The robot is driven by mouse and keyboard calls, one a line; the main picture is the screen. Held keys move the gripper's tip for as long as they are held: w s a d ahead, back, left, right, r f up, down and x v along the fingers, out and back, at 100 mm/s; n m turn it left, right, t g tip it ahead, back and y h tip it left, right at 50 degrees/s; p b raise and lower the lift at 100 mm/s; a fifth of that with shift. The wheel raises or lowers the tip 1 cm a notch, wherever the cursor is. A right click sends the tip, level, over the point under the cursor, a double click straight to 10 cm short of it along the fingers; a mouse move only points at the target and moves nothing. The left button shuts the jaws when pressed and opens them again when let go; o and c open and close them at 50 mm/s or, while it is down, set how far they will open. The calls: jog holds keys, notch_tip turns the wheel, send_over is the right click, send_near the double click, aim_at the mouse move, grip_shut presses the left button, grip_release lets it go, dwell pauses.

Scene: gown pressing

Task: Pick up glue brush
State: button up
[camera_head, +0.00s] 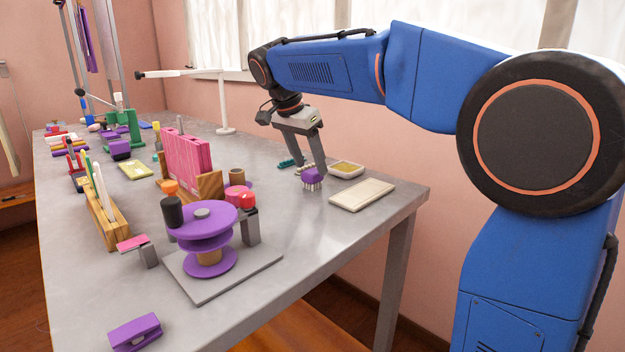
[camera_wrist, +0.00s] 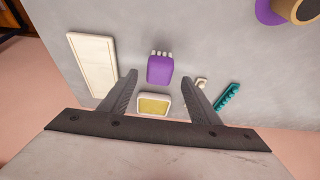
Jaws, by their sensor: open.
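A purple block with pale bristles or prongs (camera_wrist: 160,69) looks like the glue brush. It sits on the grey table in the wrist view, bristles toward the top of the picture. In the head view the purple block (camera_head: 312,175) stands with its pale prongs downward, just below my gripper (camera_head: 309,166). My gripper is open and empty. In the wrist view my gripper (camera_wrist: 159,77) has one fingertip on each side of the block, with visible gaps. I cannot tell the height between fingertips and block.
A pale dish with yellow contents (camera_head: 346,169) is close beside the block. A cream board (camera_head: 362,195) lies near the table's right edge. A teal toothed piece (camera_wrist: 227,97) and a small pale piece (camera_wrist: 202,83) lie close by. A purple spool stand (camera_head: 208,222) stands nearer the camera.

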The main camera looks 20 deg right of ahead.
aim_at(312, 170)
jog(key=shift+x, duration=1.8)
jog(key=shift+s, duration=0.1)
jog(key=c, duration=1.2)
jog(key=shift+o, duration=0.2)
notch_tip(312, 170, up, 10)
